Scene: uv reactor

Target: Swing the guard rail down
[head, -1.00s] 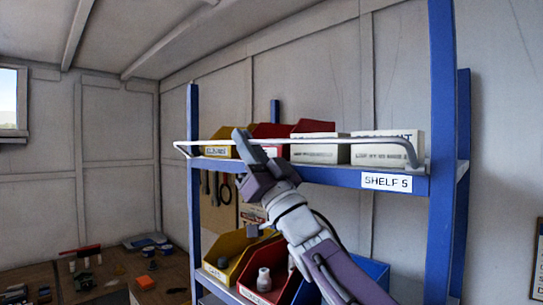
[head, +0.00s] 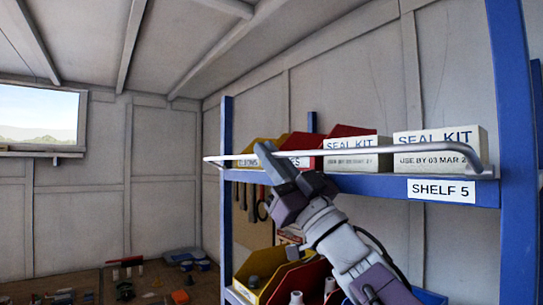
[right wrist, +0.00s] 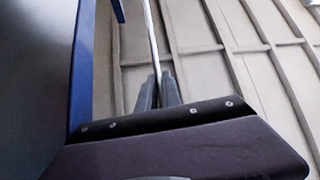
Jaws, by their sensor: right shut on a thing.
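The guard rail (head: 235,157) is a thin pale bar along the front of the upper shelf (head: 350,184). It stands above the shelf edge and crosses in front of the bins and boxes. Its right end bends down to a mount near the blue post. My right gripper (head: 268,156) reaches up from below and is shut on the rail, left of its middle. In the right wrist view the rail (right wrist: 152,35) runs up from between the dark fingers (right wrist: 156,92). The fingers hide a short part of it. My left gripper is not in view.
Seal kit boxes (head: 440,150) and yellow and red bins (head: 298,140) stand behind the rail. A blue post (head: 514,130) rises at the right, beside the "SHELF 5" label (head: 441,190). More bins (head: 262,268) sit below, near my forearm. A workbench (head: 75,285) lies lower left.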

